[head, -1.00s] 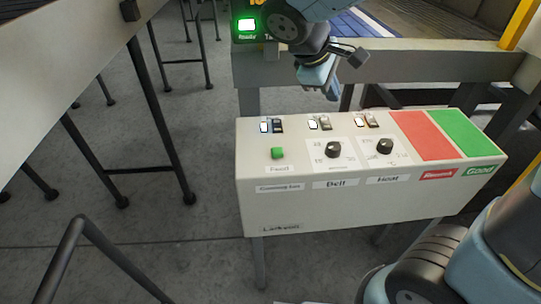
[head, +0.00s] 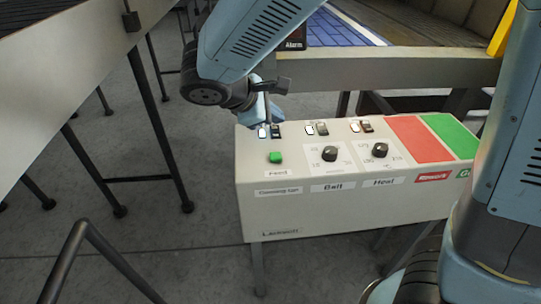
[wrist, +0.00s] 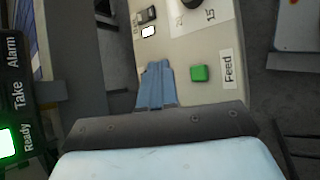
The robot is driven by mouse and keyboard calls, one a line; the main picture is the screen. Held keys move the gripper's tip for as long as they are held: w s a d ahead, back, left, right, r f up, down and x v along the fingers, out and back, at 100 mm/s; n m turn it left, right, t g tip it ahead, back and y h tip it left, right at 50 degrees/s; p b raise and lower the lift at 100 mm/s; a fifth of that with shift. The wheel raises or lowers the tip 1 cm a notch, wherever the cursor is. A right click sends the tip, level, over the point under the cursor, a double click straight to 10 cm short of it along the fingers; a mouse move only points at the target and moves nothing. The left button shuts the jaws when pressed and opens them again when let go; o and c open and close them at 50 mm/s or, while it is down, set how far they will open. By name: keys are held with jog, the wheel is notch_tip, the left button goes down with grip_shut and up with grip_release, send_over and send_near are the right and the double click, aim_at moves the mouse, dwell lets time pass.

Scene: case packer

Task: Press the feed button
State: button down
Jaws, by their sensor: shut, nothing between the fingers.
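The green feed button (head: 275,157) stands on the left part of the control box top, above a label reading Feed. It also shows in the wrist view (wrist: 199,73), to the right of my fingers. My gripper (head: 266,121) is shut and empty, at the back left edge of the box near the first switch. In the wrist view the closed blue fingers (wrist: 157,68) point at the panel beside the button, apart from it. The exact height of the fingertips above the panel is hard to tell.
A status light panel (wrist: 18,100) is at the wrist view's left.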

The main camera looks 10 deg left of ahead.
aim_at(274, 157)
jog(key=shift+f, duration=0.1)
jog(key=shift+f, duration=4.3)
jog(key=shift+w+f, duration=0.1)
jog(key=shift+f, duration=0.25)
